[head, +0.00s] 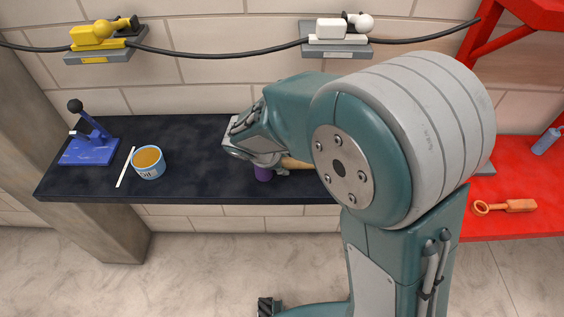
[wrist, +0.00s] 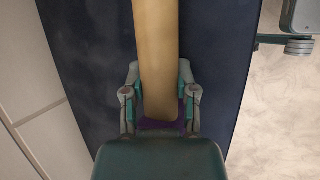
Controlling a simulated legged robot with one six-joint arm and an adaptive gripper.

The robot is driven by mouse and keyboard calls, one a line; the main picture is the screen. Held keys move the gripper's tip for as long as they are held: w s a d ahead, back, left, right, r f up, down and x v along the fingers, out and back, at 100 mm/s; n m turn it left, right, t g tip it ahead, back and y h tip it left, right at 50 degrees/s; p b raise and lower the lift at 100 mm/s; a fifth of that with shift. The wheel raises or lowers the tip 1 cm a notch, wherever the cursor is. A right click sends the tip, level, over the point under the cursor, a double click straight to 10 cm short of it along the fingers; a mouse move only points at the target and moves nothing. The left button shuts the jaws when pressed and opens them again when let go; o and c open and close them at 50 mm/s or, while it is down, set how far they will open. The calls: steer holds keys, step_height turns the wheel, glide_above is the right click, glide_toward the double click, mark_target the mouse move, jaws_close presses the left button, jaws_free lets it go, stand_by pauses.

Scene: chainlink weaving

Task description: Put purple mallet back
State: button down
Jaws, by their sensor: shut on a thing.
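The purple mallet has a tan wooden handle and a purple head (head: 263,173), which shows below my gripper (head: 270,160) in the head view. In the wrist view the handle (wrist: 157,50) runs up from between the fingers of my gripper (wrist: 160,95), with a little purple at its lower end. My gripper is shut on the mallet, over the dark bench top (head: 200,180) near its front edge. My arm hides part of the handle in the head view. I cannot tell whether the mallet touches the bench.
A blue press-like tool (head: 90,150), a white stick (head: 125,167) and an open tin (head: 149,163) stand on the bench's left. A yellow device (head: 95,35) and a white device (head: 338,28) sit on the wall above, along a black cable. A red table (head: 520,225) at right holds an orange tool (head: 507,206).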

steer(key=shift+d+f, duration=0.1)
steer(key=shift+d, duration=0.15)
steer(key=shift+c, duration=2)
jaws_free()
steer(key=shift+d, duration=0.15)
steer(key=shift+a, duration=0.4)
steer(key=a+v, duration=0.1)
steer(key=v, duration=1)
steer(key=s+d+r+m+y, duration=0.2)
steer(key=s+d+r+m, duration=0.1)
steer(key=s+d+m, duration=0.4)
steer(key=s+d+r+m+t+y, duration=0.1)
steer(key=s+d+r+m, duration=0.3)
steer(key=s+d+m, duration=0.4)
steer(key=d+m+y, duration=0.1)
steer(key=d, duration=0.2)
steer(key=shift+s+d+m+t+y, duration=0.3)
steer(key=shift+m, duration=0.1)
